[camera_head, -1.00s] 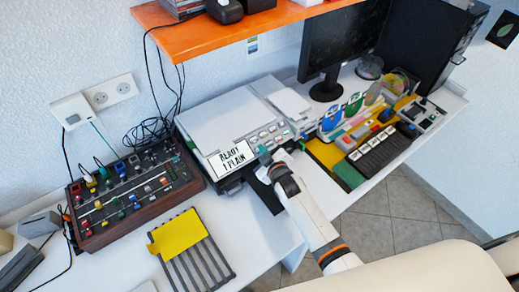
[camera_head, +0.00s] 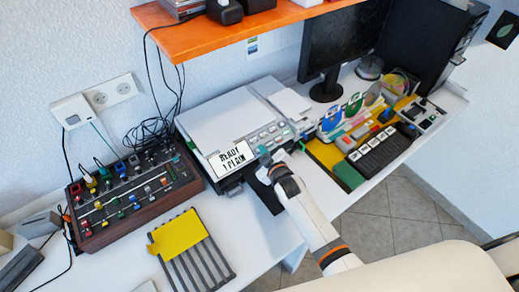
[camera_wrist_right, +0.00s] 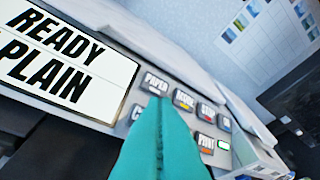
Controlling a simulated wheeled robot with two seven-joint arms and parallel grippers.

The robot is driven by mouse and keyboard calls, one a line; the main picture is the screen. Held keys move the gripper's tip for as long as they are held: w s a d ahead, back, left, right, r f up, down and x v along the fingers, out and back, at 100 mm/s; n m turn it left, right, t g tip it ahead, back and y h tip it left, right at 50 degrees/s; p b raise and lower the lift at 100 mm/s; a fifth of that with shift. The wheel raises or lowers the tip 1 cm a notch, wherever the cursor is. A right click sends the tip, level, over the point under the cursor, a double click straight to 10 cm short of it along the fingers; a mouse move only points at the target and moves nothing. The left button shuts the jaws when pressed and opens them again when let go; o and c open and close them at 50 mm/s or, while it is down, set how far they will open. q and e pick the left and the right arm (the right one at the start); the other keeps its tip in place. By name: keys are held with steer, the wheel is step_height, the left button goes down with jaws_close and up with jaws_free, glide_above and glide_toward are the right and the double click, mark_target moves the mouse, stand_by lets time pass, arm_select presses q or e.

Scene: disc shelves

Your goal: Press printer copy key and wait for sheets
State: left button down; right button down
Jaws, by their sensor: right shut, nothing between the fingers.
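The printer (camera_head: 222,113) is a light grey box on the white desk, with a display (camera_head: 231,159) reading "READY 1 PLAIN" and rows of grey keys (camera_head: 270,133) on its front panel. My right gripper (camera_head: 264,153) is at the panel's front edge, just right of the display. In the right wrist view its teal fingers (camera_wrist_right: 158,140) are shut together with nothing between them. They cover part of the lower key row, including most of a key starting with "C" (camera_wrist_right: 137,114). Keys marked "PAPER" (camera_wrist_right: 155,83) and "PRINT" (camera_wrist_right: 205,143) show beside them. Contact cannot be told. My left gripper is not in view.
A mixer-like box (camera_head: 135,190) with knobs stands left of the printer. A slatted grey rack (camera_head: 205,262) with a yellow piece (camera_head: 178,234) lies in front. A monitor (camera_head: 340,45) and coloured desk items stand to the right. An orange shelf (camera_head: 215,36) hangs above.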

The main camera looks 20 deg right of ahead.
steer(key=shift+f, duration=0.15)
stand_by(0.5)
steer(key=shift+w+a+f+b, duration=0.1)
steer(key=shift+w+f+b, duration=0.1)
steer(key=shift+b, duration=0.15)
steer(key=shift+w+f+b, duration=0.15)
steer(key=shift+f+b, duration=0.25)
stand_by(0.5)
stand_by(0.4)
steer(key=shift+s+r+p, duration=0.4)
steer(key=shift+r+p, duration=0.4)
steer(key=shift+p, duration=0.2)
